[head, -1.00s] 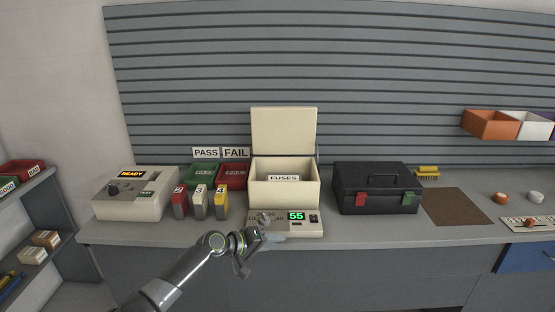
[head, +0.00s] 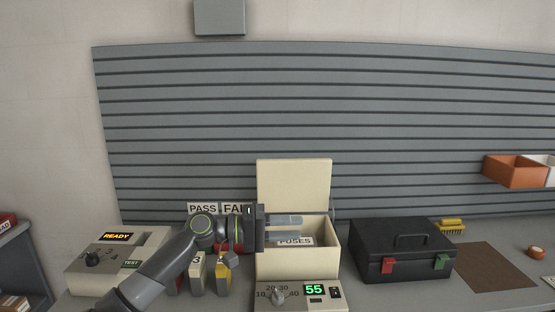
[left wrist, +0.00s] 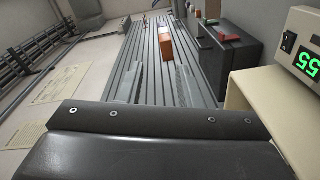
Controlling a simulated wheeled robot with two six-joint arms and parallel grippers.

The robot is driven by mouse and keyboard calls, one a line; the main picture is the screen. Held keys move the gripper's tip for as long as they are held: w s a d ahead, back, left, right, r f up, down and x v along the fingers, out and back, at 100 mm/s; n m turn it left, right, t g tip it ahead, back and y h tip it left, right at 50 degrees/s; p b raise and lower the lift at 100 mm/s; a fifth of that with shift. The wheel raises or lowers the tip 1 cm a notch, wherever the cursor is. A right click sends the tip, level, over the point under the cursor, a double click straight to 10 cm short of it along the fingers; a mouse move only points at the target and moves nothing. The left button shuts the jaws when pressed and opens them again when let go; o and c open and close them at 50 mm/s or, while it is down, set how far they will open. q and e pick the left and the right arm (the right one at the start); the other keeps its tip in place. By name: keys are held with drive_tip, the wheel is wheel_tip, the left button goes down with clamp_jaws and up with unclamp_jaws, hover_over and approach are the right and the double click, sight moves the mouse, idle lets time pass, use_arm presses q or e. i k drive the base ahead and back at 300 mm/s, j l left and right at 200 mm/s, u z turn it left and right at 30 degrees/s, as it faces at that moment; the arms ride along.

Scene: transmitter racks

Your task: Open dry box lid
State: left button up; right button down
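The cream box labelled FUSES (head: 290,263) stands on the bench with its lid (head: 293,187) upright behind it. Its control panel (head: 262,294) in front has a dial and a green 55 display. My left gripper (head: 288,226) is open and empty, with its fingers pointing right, in front of the lid's lower part and over the box opening. I cannot tell if it touches the box. In the left wrist view the two fingers (left wrist: 157,84) are apart, with the 55 display at right. My right gripper is not in view.
A black case (head: 402,252) with red and green latches stands right of the box. Left are a READY tester (head: 117,262) and upright colored holders (head: 223,274), partly behind my arm. A brown mat (head: 487,267) and yellow brush (head: 452,226) lie farther right.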

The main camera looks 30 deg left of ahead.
sight(283, 186)
drive_tip(key=i+j, duration=0.15)
drive_tip(key=j, duration=0.2)
drive_tip(key=i+j, duration=0.15)
drive_tip(key=j, duration=0.2)
drive_tip(key=i+j, duration=0.15)
drive_tip(key=j, duration=0.2)
drive_tip(key=i+j, duration=0.15)
drive_tip(key=j, duration=0.2)
drive_tip(key=i+j, duration=0.15)
drive_tip(key=j, duration=0.2)
